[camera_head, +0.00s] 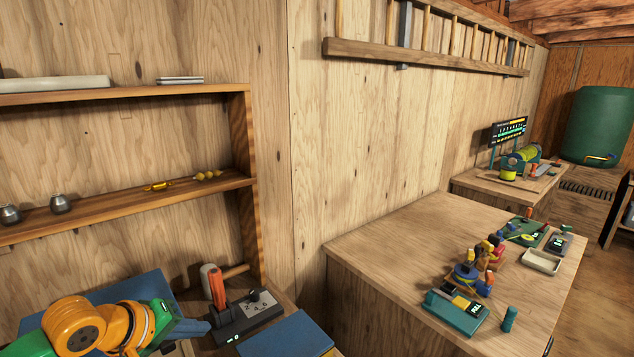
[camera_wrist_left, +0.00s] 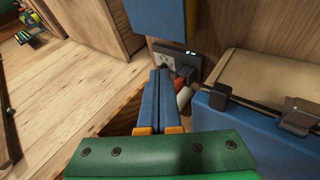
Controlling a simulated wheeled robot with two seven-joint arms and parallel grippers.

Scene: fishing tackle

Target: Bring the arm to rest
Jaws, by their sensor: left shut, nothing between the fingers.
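My left arm comes in at the lower left of the head view, with orange joints and green links. My left gripper (camera_head: 197,328) points right there, beside a dark box with a grey top (camera_head: 245,316). In the left wrist view its two blue fingers (camera_wrist_left: 162,80) lie side by side, shut, with nothing between them. An orange-red handle (camera_head: 217,288) stands upright by the box. In the left wrist view it shows partly behind the fingertips. My right gripper is in neither view.
A shelf (camera_head: 120,207) with small metal and yellow items is above the arm. A blue case (camera_wrist_left: 240,130) with dark latches lies close to the gripper's right in the wrist view. A wooden bench (camera_head: 400,240) with tackle stands at the right; its near left top is clear.

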